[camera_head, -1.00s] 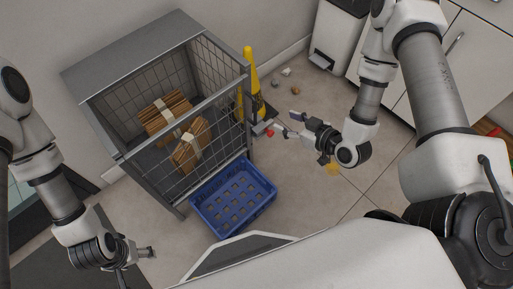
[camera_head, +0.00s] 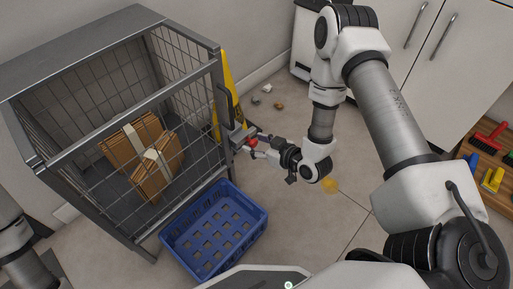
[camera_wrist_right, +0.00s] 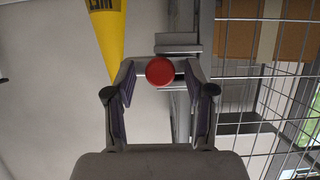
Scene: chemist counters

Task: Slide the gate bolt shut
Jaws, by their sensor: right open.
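The gate bolt's round red knob (camera_head: 252,143) sits at the right front post of the wire cage. It shows close up in the right wrist view (camera_wrist_right: 160,71), in front of a grey metal bolt housing (camera_wrist_right: 178,43). My right gripper (camera_head: 259,141) is at the knob. In the right wrist view its two fingers (camera_wrist_right: 160,80) are open, one on each side of the knob, with a gap on both sides. How far the bolt rod reaches is hard to tell. Part of my left arm shows at the lower left; its gripper is out of view.
The wire cage (camera_head: 110,92) holds brown cardboard bundles (camera_head: 155,172). A blue crate (camera_head: 176,240) stands on the floor in front. A yellow cone (camera_head: 231,82) stands behind the bolt post. White cabinets (camera_head: 445,75) and a wooden surface with brushes (camera_head: 496,205) are at right.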

